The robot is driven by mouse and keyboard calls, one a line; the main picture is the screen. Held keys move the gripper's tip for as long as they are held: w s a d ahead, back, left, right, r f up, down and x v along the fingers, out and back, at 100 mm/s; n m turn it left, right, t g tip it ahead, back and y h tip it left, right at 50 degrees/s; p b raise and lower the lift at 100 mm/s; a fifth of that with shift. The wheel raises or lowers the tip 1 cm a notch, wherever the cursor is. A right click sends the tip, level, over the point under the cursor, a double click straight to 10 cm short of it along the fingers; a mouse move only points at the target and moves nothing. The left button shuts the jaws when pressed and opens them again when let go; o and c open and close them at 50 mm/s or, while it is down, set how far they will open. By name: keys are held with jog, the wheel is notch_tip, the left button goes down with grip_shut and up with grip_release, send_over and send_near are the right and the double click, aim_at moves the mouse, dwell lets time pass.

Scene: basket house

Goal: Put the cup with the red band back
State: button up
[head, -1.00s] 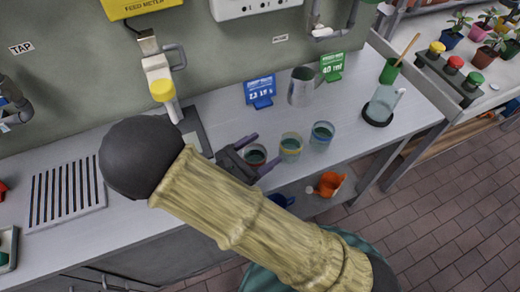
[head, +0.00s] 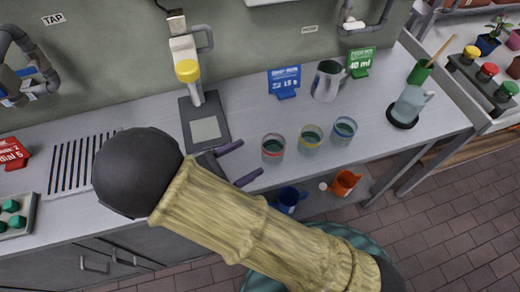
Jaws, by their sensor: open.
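The cup with the red band (head: 273,148) stands upright on the grey counter, holding dark green liquid. It is the leftmost of three similar clear cups. The yellow-banded cup (head: 311,138) and the blue-banded cup (head: 343,130) stand to its right. My gripper (head: 238,162) is open and empty, just left of the red-banded cup. Its two dark fingers point toward the cup, with a gap between them and it. My arm hides part of the counter's front edge.
A feed meter with a yellow cap (head: 187,71) stands over a dark plate (head: 205,130) behind my gripper. A blue card (head: 284,82), metal jug (head: 327,81) and green card (head: 361,62) stand along the back. A slotted drain (head: 82,165) lies left.

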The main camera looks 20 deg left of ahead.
jog(key=shift+s+a, duration=0.5)
dwell(0.6)
